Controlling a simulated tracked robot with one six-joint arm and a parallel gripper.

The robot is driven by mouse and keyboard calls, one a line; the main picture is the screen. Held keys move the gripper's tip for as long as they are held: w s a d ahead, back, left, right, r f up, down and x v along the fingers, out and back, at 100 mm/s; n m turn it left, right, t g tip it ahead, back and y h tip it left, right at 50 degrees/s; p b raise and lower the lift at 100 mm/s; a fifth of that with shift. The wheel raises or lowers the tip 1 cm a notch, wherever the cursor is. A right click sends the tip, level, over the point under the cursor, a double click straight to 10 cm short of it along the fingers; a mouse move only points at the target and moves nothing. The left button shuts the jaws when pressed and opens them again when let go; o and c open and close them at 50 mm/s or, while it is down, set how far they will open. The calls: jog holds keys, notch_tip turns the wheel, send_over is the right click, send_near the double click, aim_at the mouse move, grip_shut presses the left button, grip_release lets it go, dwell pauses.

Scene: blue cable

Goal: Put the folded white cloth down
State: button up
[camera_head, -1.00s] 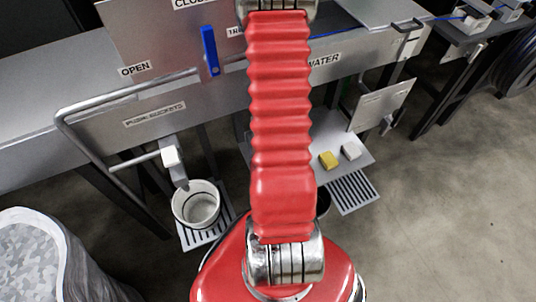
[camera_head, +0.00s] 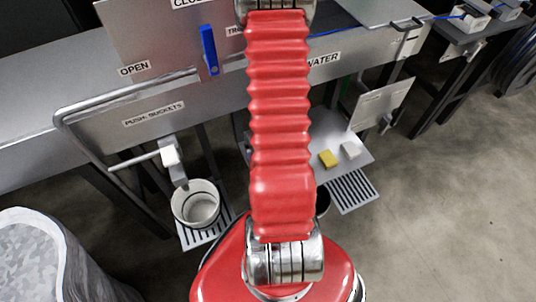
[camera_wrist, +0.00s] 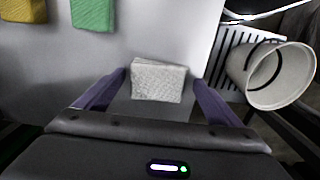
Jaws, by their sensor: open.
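The folded white cloth (camera_wrist: 158,82) shows in the wrist view as a pale, textured block on or just above the grey shelf (camera_wrist: 100,62). My gripper (camera_wrist: 160,88) is open, with one purple finger on each side of the cloth near its side edges. I cannot tell whether the fingers touch it. In the head view my red arm hides my gripper and the cloth between its fingers.
A yellow block (camera_wrist: 24,10) and a green block (camera_wrist: 93,14) lie on the shelf. A white bucket (camera_wrist: 270,75) stands at the right on a slatted rack. In the head view a small white block (camera_head: 351,150) lies beside the yellow one (camera_head: 328,159).

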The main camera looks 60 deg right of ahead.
notch_tip(320, 180, up, 12)
dwell(0.9)
dwell(0.7)
